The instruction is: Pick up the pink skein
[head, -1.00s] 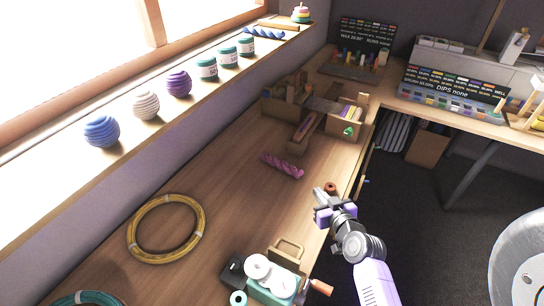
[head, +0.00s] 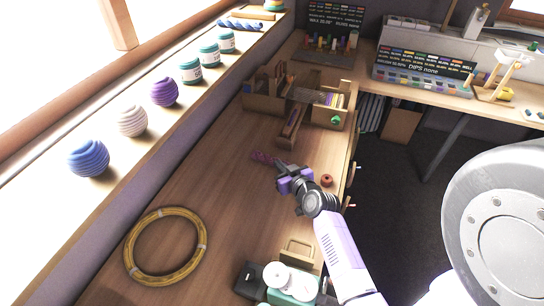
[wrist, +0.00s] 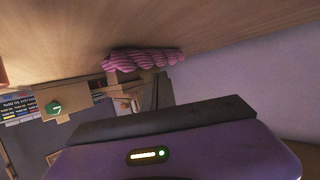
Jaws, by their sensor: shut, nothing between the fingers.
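The pink skein (head: 264,157) is a twisted magenta hank lying on the wooden desk. In the head view my gripper (head: 283,172) is just in front of it and hides its right part. In the wrist view the skein (wrist: 143,60) shows whole, pink and striped, lying on the desk beyond the dark fingers (wrist: 158,95). My gripper is shut and empty. A gap seems to lie between the fingers and the skein, but its size is hard to tell.
A wooden organizer (head: 291,127) stands behind the skein. Bare desk lies left of the skein.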

